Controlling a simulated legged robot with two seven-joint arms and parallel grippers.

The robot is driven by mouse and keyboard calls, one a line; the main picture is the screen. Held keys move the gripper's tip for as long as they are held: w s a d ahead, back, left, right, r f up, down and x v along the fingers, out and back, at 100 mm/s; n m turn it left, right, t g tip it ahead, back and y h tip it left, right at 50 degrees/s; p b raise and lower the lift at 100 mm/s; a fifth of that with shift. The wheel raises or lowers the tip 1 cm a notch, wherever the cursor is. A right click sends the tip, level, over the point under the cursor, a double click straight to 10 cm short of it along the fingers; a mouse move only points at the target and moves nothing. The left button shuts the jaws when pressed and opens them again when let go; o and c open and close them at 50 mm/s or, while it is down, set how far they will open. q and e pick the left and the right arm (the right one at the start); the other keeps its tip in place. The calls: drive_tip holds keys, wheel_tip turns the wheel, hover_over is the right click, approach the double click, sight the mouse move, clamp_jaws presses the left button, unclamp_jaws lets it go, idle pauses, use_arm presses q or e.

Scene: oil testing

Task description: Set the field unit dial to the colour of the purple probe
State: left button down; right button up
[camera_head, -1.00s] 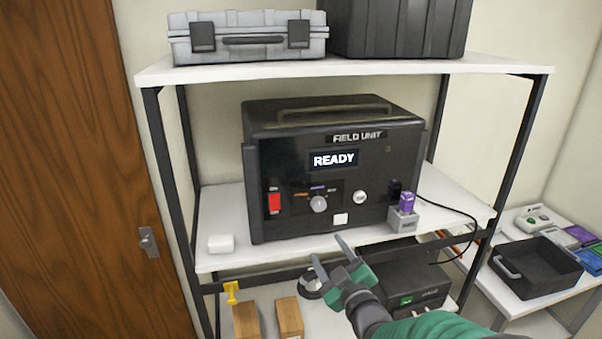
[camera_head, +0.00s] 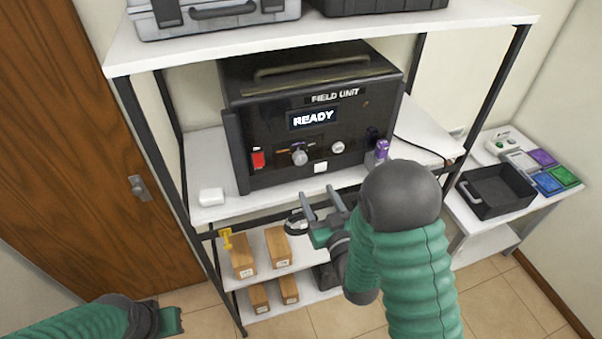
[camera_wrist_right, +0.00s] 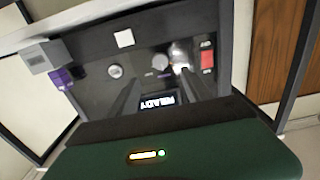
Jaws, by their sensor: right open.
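The black field unit (camera_head: 250,110) stands on the middle shelf, its screen (camera_head: 313,118) reading READY. Its grey dial (camera_head: 299,157) sits on the front panel between the red switch (camera_head: 258,159) and a round white knob (camera_head: 337,147). The dial also shows in the right wrist view (camera_wrist_right: 160,62), where the panel appears upside down. The purple probe (camera_head: 382,147) stands in a grey holder at the unit's right. My right gripper (camera_head: 322,204) is open and empty, in front of and below the dial. My left gripper (camera_head: 172,322) is low at the bottom left; its jaws are unclear.
A small white box (camera_head: 211,197) lies on the shelf left of the unit. The upper shelf (camera_head: 330,35) overhangs it and carries cases. A side table at right holds a black tray (camera_head: 497,190) and coloured pads.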

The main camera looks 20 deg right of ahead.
sight(301, 162)
drive_tip(key=w, duration=1.2)
drive_tip(key=shift+w+a+b, duration=0.15)
drive_tip(key=shift+w+b, duration=0.1)
drive_tip(key=shift+b, duration=0.05)
use_arm(q)
drive_tip(key=shift+x, duration=1.15)
use_arm(e)
drive_tip(key=shift+r, duration=0.1)
use_arm(q)
drive_tip(key=shift+s, duration=0.25)
use_arm(e)
drive_tip(key=shift+s+a, duration=0.1)
drive_tip(key=shift+c, duration=0.4)
clamp_jaws()
drive_tip(key=m+b, duration=0.2)
drive_tip(key=b, duration=0.1)
drive_tip(key=shift+f+b, duration=0.3)
drive_tip(key=shift+f, duration=0.05)
drive_tip(key=shift+r, duration=0.15)
use_arm(q)
drive_tip(key=x, duration=0.3)
drive_tip(key=shift+s+f, duration=0.35)
drive_tip(key=shift+f, duration=0.05)
use_arm(e)
drive_tip(key=shift+r+m, duration=0.15)
drive_tip(key=shift+m, duration=0.15)
